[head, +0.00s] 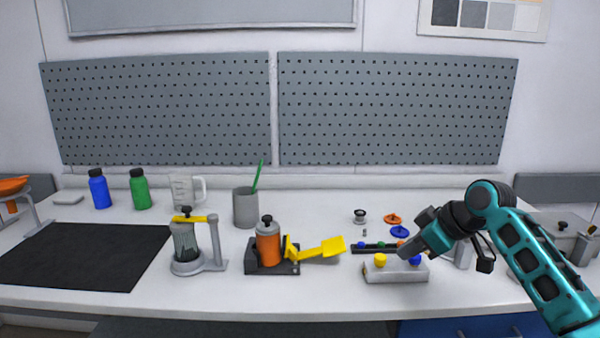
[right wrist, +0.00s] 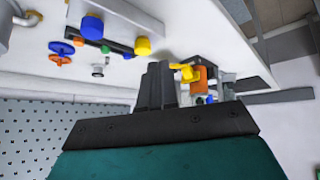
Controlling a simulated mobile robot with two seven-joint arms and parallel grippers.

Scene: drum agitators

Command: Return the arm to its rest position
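My right arm is teal and black and comes in from the right in the head view. Its gripper (head: 407,252) points down and left, above the grey block (head: 395,275) with a yellow knob (head: 380,260) and a blue knob (head: 415,260). In the right wrist view the two dark fingers (right wrist: 157,82) are together, with nothing visible between them. The yellow knob (right wrist: 143,46) and blue knob (right wrist: 92,27) show beyond the fingers, apart from them. My left gripper is not in view.
An orange drum (head: 268,246) in a black stand with a yellow paddle (head: 318,250) is left of the gripper. Orange (head: 393,218) and blue (head: 400,231) handwheels lie behind. A clear jar agitator (head: 186,245) stands by a black mat (head: 85,255). The front middle table strip is free.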

